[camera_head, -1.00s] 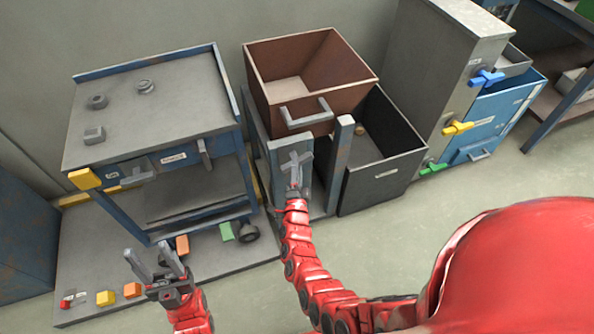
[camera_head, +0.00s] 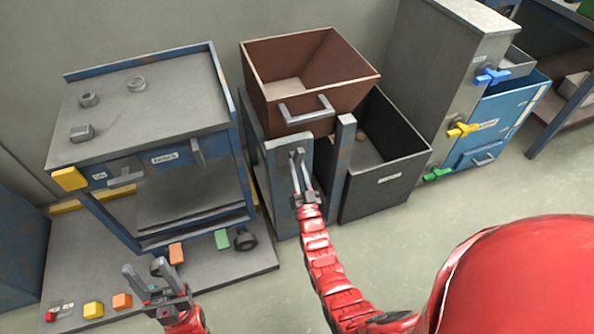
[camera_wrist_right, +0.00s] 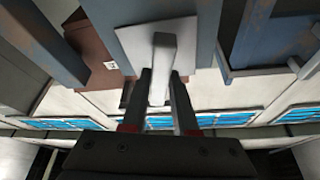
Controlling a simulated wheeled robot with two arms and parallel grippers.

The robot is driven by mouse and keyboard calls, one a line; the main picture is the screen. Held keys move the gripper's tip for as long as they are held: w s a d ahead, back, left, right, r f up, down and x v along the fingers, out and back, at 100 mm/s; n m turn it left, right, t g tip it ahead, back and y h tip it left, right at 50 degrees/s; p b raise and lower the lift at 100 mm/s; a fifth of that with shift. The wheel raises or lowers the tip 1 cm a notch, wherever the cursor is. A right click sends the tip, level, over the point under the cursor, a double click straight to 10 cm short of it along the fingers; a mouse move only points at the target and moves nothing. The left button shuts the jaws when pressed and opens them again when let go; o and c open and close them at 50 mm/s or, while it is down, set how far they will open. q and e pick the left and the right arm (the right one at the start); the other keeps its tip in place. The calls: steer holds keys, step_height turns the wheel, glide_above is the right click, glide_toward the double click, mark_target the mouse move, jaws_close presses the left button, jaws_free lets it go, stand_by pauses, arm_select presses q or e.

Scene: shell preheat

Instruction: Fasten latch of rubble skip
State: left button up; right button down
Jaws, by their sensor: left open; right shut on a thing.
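The rubble skip is a brown open bin (camera_head: 310,75) with a grey bar handle (camera_head: 306,112) on its front, resting in a blue-grey frame. The latch, a small grey lever (camera_head: 296,153), sits on the frame's front plate (camera_head: 280,190). My right gripper (camera_head: 301,178) is at that plate, shut on the latch lever. In the right wrist view the lever (camera_wrist_right: 163,50) stands against a pale plate, with its lower part between the fingers of the gripper (camera_wrist_right: 161,92). The fingers partly hide it. My left gripper (camera_head: 150,272) is open and empty at lower left, well away from the skip.
A blue-framed cart (camera_head: 140,110) with grey knobs stands left of the skip. A dark open bin (camera_head: 395,170) stands right of it. Further right is a grey cabinet (camera_head: 455,80) with blue, yellow and green handles. Floor is clear at front right.

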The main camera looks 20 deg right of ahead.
steer(key=shift+f+n+y+b, duration=0.1)
steer(key=shift+n+y+b, duration=0.15)
steer(key=shift+n+y, duration=0.6)
steer(key=shift+f+n+y+b, duration=0.1)
steer(key=shift+n+y+b, duration=0.2)
steer(key=shift+n, duration=1.05)
steer(key=shift+r, duration=0.1)
steer(key=c, duration=0.7)
jaws_free()
steer(key=shift+d, duration=0.1)
steer(key=v, duration=1.7)
steer(key=shift+s+p, duration=0.25)
steer(key=shift+p, duration=0.15)
